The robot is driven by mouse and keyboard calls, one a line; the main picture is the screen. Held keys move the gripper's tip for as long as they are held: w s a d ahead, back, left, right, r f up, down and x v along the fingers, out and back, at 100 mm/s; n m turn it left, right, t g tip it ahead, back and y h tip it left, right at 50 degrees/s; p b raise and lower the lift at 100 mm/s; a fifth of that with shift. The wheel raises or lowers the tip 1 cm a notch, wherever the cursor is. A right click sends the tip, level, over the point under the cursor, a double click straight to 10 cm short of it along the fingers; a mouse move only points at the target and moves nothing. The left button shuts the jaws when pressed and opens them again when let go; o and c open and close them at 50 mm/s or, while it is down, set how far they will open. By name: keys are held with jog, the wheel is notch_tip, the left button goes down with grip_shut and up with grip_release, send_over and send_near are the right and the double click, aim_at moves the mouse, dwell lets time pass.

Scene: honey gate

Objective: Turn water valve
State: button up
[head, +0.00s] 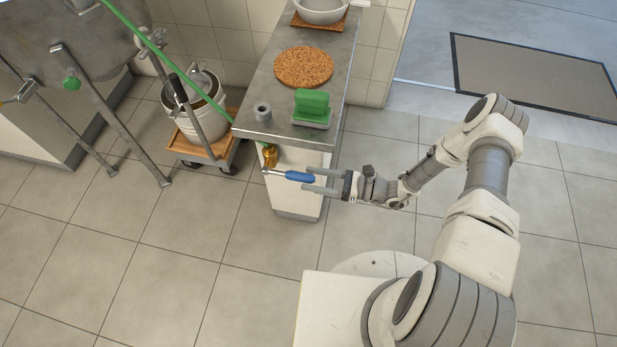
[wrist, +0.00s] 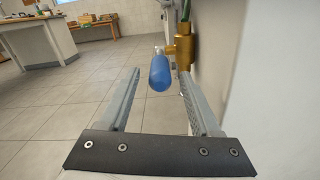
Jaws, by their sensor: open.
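The water valve is a brass body (head: 270,155) on the near side of the metal-topped counter, with a blue lever handle (head: 299,176) pointing right toward my gripper. A green hose runs up from the brass body. In the wrist view the blue handle (wrist: 160,73) shows end-on, with the brass body (wrist: 181,50) behind it to the right. My gripper (head: 322,180) is open, its two fingers toward the handle. In the wrist view my gripper (wrist: 158,98) has the handle end near the gap between its fingertips, nearer the right finger. I cannot tell whether they touch.
The counter (head: 270,97) holds a cork mat (head: 303,67), a green-topped block (head: 312,106) and a small grey ring (head: 262,111). A white bucket (head: 203,118) stands on a wheeled dolly to the left. A pale wall is close on the right in the wrist view. The tiled floor in front is clear.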

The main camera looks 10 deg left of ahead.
jog(key=shift+a, duration=0.85)
grip_shut()
dwell(0.8)
